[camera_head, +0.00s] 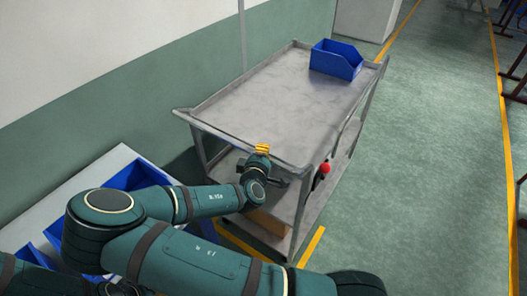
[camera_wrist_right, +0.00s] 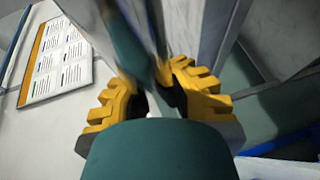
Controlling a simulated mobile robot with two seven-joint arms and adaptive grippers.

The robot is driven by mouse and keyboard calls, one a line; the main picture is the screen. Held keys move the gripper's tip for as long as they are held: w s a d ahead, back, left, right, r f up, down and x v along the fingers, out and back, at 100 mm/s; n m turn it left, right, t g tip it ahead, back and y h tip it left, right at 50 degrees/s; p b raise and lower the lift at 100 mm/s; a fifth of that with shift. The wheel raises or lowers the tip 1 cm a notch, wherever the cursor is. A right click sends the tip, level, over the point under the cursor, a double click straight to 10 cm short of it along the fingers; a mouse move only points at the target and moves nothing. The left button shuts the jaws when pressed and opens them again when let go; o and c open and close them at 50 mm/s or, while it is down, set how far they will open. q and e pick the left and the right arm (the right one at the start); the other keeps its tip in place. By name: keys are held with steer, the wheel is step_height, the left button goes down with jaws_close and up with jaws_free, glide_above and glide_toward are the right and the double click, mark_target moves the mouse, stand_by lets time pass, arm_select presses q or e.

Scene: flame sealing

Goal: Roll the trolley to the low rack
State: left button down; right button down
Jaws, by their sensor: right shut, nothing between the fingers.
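The grey trolley (camera_head: 290,95) stands beside the wall, with a raised rim, a lower shelf and a blue bin (camera_head: 336,60) at the far right corner of its top. A red knob (camera_head: 325,168) shows at its near right side. My right gripper (camera_head: 262,149), with yellow fingers, is at the trolley's near edge; it is shut and empty. Whether it touches the rim cannot be told. My left gripper is out of view. I cannot identify the low rack with certainty.
A pale surface with blue bins (camera_head: 135,176) is at the lower left, partly behind my arm. A brown box (camera_head: 268,221) sits on the trolley's lower shelf. Yellow lines (camera_head: 311,247) mark the floor. The green floor (camera_head: 425,150) to the right is clear; reddish frames (camera_head: 519,75) stand beyond it.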

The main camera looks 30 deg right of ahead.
steer(key=shift+a+f, duration=0.15)
steer(key=shift+a, duration=0.15)
steer(key=c, duration=0.9)
jaws_free()
steer(key=shift+s+a, duration=0.1)
steer(key=shift+a, duration=0.15)
steer(key=shift+c, duration=0.2)
steer(key=shift+o, duration=0.7)
steer(key=shift+s+a+r, duration=0.1)
steer(key=shift+a+r, duration=0.05)
steer(key=shift+r, duration=0.1)
steer(key=shift+d+f, duration=0.1)
steer(key=shift+d, duration=0.15)
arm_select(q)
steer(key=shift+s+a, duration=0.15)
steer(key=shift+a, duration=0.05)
arm_select(e)
steer(key=v, duration=0.7)
steer(key=shift+s+a, duration=0.1)
